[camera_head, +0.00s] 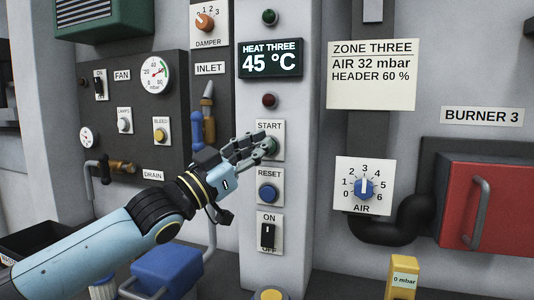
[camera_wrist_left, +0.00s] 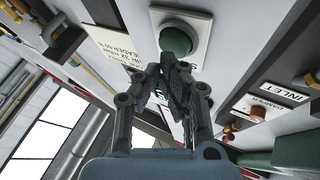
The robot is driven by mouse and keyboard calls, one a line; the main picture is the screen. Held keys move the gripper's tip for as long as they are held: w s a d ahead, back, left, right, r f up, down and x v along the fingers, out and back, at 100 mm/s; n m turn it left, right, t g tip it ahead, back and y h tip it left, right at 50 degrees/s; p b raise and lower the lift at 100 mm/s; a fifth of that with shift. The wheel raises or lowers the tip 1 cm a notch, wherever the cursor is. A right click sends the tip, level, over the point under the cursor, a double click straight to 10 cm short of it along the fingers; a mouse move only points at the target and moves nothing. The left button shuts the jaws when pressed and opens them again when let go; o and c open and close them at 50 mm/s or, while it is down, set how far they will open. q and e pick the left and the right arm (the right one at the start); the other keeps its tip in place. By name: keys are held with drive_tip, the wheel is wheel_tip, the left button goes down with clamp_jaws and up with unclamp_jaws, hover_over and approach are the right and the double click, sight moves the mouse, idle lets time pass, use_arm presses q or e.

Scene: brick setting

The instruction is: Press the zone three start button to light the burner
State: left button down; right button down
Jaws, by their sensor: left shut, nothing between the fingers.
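The green START button (camera_head: 272,146) sits on a white plate on the grey column, below the HEAT THREE 45 °C display (camera_head: 270,60). My left gripper (camera_head: 262,145) is shut and empty, with its fingertips at the button and partly over its plate. In the left wrist view the green button (camera_wrist_left: 176,40) shows just beyond the closed fingertips (camera_wrist_left: 174,68). I cannot tell whether they touch it. The ZONE THREE sign (camera_head: 371,75) reads air 32 mbar, header 60 %. The BURNER 3 red box (camera_head: 487,206) is at the right. My right gripper is not in view.
The blue RESET button (camera_head: 267,194) and an ON/OFF switch (camera_head: 268,235) lie below START. A dark red lamp (camera_head: 269,100) is above it. An INLET valve with a blue handle (camera_head: 197,130) stands close left of my gripper. The AIR dial (camera_head: 364,188) is to the right.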

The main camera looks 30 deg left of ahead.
use_arm(q)
drive_tip(key=shift+w+a+b, duration=0.1)
drive_tip(key=shift+w+b, duration=0.4)
drive_tip(key=shift+b, duration=1.5)
idle(1.8)
drive_tip(key=shift+r+p, duration=0.2)
drive_tip(key=shift+p, duration=0.55)
drive_tip(key=shift+s+p, duration=0.2)
drive_tip(key=shift+p, duration=0.75)
drive_tip(key=s+p, duration=0.1)
drive_tip(key=p, duration=0.4)
drive_tip(key=shift+s+d+f, duration=0.15)
drive_tip(key=shift+d, duration=0.05)
